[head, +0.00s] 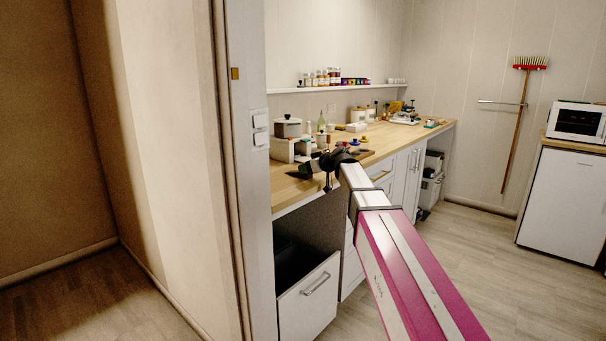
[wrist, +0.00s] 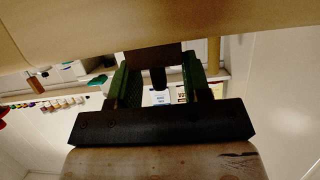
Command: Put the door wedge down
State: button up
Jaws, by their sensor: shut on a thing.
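My gripper (head: 323,168) is at the left front end of the wooden worktop (head: 290,190) in the head view, low over it. In the wrist view its two green-sided fingers (wrist: 156,85) are shut on a dark brown block, the door wedge (wrist: 153,57). The wedge lies between the fingertips, against a pale tan surface (wrist: 80,30) that fills the top of that view. I cannot tell whether it touches that surface. In the head view the wedge is too small and dark to tell from the gripper.
A pot (head: 288,128) on a white stand is just behind my gripper. Bottles and small items stand farther along the worktop. An open drawer (head: 308,300) juts out below. The door frame (head: 245,170) is close on the left. The floor at right is clear.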

jog(key=shift+r, duration=0.15)
jog(key=shift+r, duration=0.6)
notch_tip(320, 180, up, 3)
jog(key=shift+f, duration=0.15)
jog(key=s+a+r, duration=0.7)
jog(key=s+a, duration=0.1)
jog(key=w+d+f+m+t+h, duration=0.2)
jog(key=d+m+h, duration=0.3)
jog(key=d, duration=1)
jog(key=w+d+f+m+t+h, duration=0.1)
jog(key=w+d+m+t+h, duration=0.2)
jog(key=d, duration=1.2)
jog(key=m+h, duration=0.2)
jog(key=shift+d+f+h, duration=0.35)
jog(key=shift+f+h, duration=0.05)
jog(key=shift+a, duration=0.1)
